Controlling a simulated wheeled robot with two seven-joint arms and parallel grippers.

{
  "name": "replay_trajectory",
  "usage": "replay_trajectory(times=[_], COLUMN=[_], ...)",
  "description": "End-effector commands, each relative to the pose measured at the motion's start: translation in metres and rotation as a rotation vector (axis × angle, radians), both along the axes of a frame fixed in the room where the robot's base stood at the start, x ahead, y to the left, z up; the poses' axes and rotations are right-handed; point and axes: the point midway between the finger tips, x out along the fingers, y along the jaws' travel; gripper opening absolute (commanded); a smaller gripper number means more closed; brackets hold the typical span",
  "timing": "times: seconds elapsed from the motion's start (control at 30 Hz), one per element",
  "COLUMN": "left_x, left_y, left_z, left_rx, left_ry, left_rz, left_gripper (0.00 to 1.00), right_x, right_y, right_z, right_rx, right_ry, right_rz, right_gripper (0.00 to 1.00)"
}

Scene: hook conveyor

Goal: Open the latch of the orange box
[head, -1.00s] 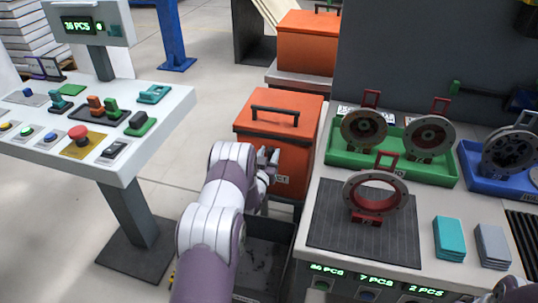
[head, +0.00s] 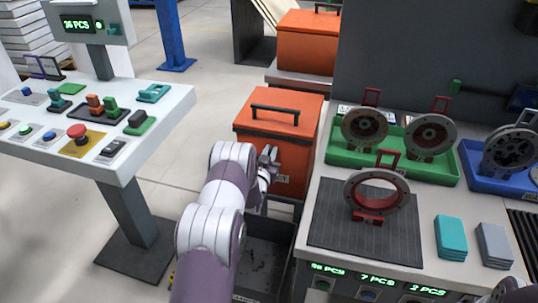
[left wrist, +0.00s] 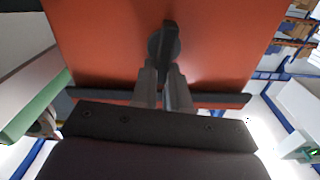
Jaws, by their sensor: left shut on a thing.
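The orange box (head: 285,120) with a black top handle stands left of the workbench in the head view. Its orange front face (left wrist: 105,40) fills much of the left wrist view. A dark latch (left wrist: 169,42) on a round base sits on that face. My left gripper (left wrist: 164,82) is at the front of the box, with its two fingers shut on the latch. In the head view my left gripper (head: 268,165) and wrist hide the latch and part of the front face. My right gripper is not in view.
The workbench (head: 320,190) with rings in a green tray (head: 395,165) is close on the right. A control console (head: 150,110) stands on the left. A dark open bin (head: 265,250) is below the box. Another orange box (head: 305,45) stands behind.

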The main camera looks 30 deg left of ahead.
Motion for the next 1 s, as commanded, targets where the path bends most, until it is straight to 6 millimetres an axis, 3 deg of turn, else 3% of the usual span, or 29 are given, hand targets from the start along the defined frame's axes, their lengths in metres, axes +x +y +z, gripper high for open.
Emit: replay_trajectory(times=[1.0], left_x=[0.004], left_y=[-0.017], left_z=[-0.016], left_rx=[0.919], left_ry=[0.222], left_rz=[0.0], left_gripper=[0.0], right_x=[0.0], right_y=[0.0], right_z=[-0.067], right_rx=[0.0], right_ry=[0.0], right_rz=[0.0], right_gripper=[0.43])
